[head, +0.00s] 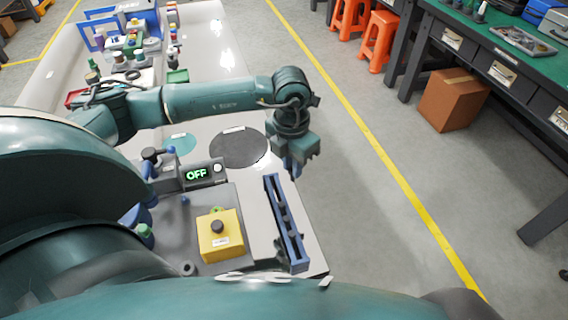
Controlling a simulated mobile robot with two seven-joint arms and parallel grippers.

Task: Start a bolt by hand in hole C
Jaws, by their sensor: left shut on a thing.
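My left gripper (294,170) points down past the right edge of the table, beyond the round dark mat. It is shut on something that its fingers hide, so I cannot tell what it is. No bolt can be made out, and no hole marked C can be read. A long blue rail (279,205) with a dark channel lies near the table's right edge, nearer than the gripper and apart from it. My right gripper is not in view.
A grey unit with a green OFF display (196,175) and a yellow box with a black button (221,246) stand left of the rail. A round dark mat (238,147) lies behind. Bottles and a blue frame (100,29) crowd the far end.

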